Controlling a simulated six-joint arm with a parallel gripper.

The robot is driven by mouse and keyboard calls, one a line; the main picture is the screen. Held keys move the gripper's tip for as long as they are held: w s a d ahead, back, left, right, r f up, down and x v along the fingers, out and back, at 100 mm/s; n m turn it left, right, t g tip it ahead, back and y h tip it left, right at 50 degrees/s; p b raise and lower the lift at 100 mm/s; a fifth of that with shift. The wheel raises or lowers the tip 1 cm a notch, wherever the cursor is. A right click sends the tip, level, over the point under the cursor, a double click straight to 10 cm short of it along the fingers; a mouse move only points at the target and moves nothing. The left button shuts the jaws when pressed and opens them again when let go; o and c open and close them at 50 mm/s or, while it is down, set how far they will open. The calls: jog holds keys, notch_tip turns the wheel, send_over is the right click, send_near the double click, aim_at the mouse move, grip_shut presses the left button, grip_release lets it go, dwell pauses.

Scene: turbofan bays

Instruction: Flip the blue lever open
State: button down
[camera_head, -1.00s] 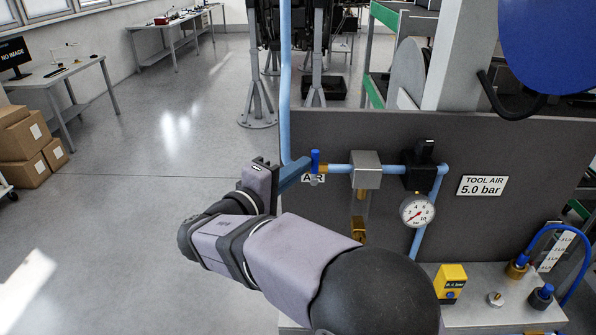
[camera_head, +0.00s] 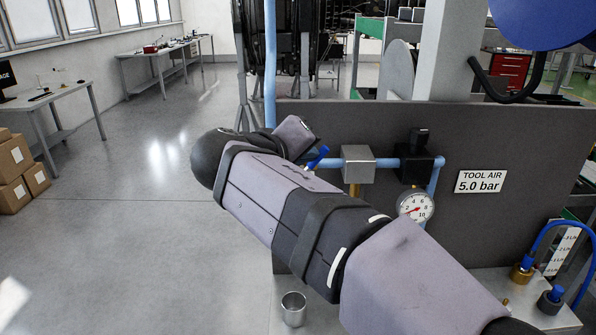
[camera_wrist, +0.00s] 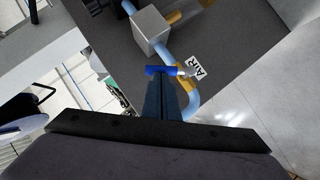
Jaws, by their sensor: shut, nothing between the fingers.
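The blue lever (camera_head: 317,157) sits on the light blue air pipe at the left of the grey panel. It leans to the right at its top in the head view, and its lower part is hidden behind my arm. In the wrist view the blue lever (camera_wrist: 162,70) lies across the tips of my gripper (camera_wrist: 166,84). The fingers are shut with nothing between them, and the tips are at the lever, seemingly touching it. In the head view my arm hides the fingers.
A metal block (camera_head: 358,164), a black valve (camera_head: 418,160) and a pressure gauge (camera_head: 415,207) follow along the pipe. The vertical blue pipe (camera_head: 270,60) stands close to my wrist. A metal cup (camera_head: 293,309) stands below my arm.

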jog(key=shift+d+f+m+g+y+b, duration=0.15)
jog(key=shift+d+f+m+y+b, duration=0.05)
jog(key=shift+d+m+y+b, duration=0.3)
jog(key=shift+d+f+m+g+y+b, duration=0.15)
jog(key=shift+d+m+y+b, duration=0.25)
jog(key=shift+b, duration=0.2)
jog(key=shift+d+f+m+y+b, duration=0.3)
jog(key=shift+d+f+y+b, duration=0.25)
jog(key=shift+b, duration=0.5)
jog(key=shift+d+f+m+y+b, duration=0.35)
jog(key=shift+d+b, duration=0.35)
jog(key=shift+b, duration=0.3)
jog(key=shift+d+f, duration=0.1)
jog(key=s+r+p, duration=0.2)
jog(key=s+r, duration=0.7)
jog(key=shift+r, duration=0.25)
